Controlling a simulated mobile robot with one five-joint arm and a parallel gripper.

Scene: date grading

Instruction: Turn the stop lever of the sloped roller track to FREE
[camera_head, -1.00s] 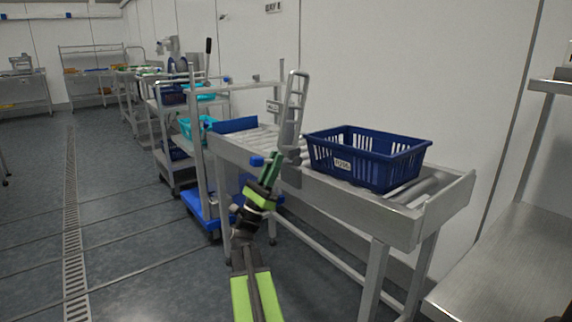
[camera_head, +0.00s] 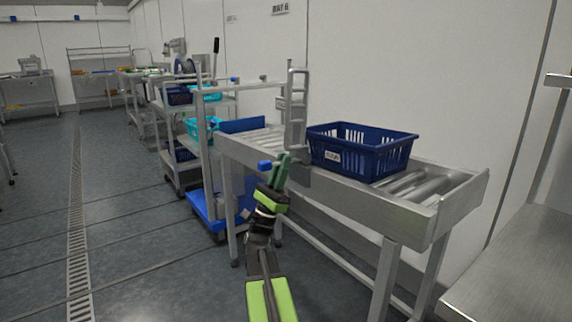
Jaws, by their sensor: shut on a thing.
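The sloped roller track (camera_head: 340,191) is a metal conveyor along the wall. A tall grey frame-shaped gate (camera_head: 297,110) stands upright across it at its middle. My gripper (camera_head: 283,165), with green fingers, is at the track's near side, just below the gate's foot. Its fingers are shut on the stop lever, whose blue end (camera_head: 264,166) shows just left of them. The rest of the lever is hidden behind the fingers, and no lever marking can be read.
A dark blue crate (camera_head: 362,148) sits on the rollers right of the gate, close to it. Left stand a trolley with a blue base (camera_head: 205,212) and carts with teal crates (camera_head: 203,128). A steel table (camera_head: 515,270) is at right. The floor at left is clear.

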